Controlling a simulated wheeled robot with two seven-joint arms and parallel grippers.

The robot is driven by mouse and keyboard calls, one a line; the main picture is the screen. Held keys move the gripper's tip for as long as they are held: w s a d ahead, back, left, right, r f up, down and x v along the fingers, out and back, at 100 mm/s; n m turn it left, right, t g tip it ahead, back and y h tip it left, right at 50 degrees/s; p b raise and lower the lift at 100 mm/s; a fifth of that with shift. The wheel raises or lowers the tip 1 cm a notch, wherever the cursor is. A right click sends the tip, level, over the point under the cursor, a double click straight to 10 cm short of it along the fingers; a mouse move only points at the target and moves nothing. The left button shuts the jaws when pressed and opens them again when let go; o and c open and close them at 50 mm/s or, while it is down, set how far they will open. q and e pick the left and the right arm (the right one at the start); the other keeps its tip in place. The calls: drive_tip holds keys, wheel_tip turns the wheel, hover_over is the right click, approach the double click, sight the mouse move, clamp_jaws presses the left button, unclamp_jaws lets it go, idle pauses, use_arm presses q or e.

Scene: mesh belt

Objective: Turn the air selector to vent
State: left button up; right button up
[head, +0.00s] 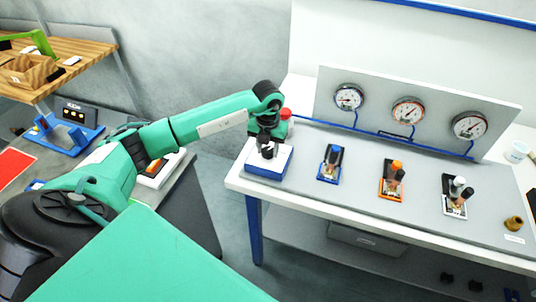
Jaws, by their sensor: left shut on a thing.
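The air selector appears to be the white box with a blue base (278,172) at the left end of the panel bench. My left gripper (267,152) points down over the box and is shut on its dark knob. The gripper and wrist hide most of the knob, so its pointer direction and any vent marking cannot be read. My right gripper is not in view.
Behind and right of the box stand three round gauges (408,111) on a grey upright panel. Blue, orange and white valve units (391,180) sit along the bench (350,216). A red knob (286,114) is close behind my left wrist. A brass fitting (513,223) lies far right.

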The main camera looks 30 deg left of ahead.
use_arm(q)
drive_tip(key=shift+f+m+b, duration=0.15)
drive_tip(key=shift+m+b, duration=0.95)
drive_tip(key=shift+m, duration=0.1)
drive_tip(key=shift+m+b, duration=0.75)
drive_tip(key=shift+m, duration=0.15)
drive_tip(key=shift+r, duration=0.2)
drive_tip(key=o, duration=1)
